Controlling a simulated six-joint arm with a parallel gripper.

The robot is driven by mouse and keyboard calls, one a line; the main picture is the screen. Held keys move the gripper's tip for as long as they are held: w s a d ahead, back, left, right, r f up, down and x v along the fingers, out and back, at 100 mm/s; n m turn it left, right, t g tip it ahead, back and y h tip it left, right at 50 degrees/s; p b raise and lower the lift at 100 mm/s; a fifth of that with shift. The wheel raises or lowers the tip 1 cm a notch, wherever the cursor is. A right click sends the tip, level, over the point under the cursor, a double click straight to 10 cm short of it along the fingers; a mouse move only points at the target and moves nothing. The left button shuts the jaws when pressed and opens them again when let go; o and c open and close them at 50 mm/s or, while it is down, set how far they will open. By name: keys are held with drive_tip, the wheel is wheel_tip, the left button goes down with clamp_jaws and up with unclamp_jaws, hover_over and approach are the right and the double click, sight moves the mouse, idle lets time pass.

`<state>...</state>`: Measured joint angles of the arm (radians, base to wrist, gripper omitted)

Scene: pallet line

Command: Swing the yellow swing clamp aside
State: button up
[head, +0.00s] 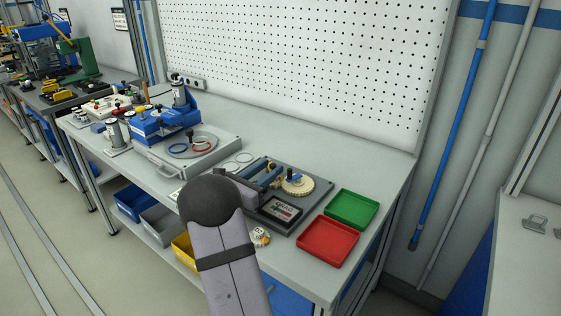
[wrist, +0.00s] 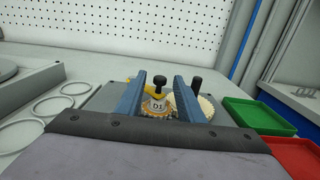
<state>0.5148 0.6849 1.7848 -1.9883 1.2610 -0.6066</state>
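The yellow swing clamp (wrist: 154,94) shows in the wrist view with its black knob (wrist: 160,81). It lies across the top of a white cylindrical part marked D1 (wrist: 157,105), which has a brown toothed rim below it. My gripper (wrist: 160,79) is open, its two blue fingers standing left and right of the clamp and part in the picture. The left finger hides some of the yellow arm. I cannot tell whether a finger touches it. In the head view my gripper (head: 265,178) is over the dark fixture plate (head: 291,220), and my arm hides part of it.
A cream gear (head: 298,185) with a black knob is just right of my gripper. The green tray (head: 352,208) and red tray (head: 328,242) stand right of the plate. Loose rings (wrist: 52,105) lie left. A blue fixture (head: 165,125) is farther left on the bench.

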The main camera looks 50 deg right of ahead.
drive_tip(key=shift+d+p, duration=0.6)
drive_tip(key=shift+d, duration=2.55)
clamp_jaws()
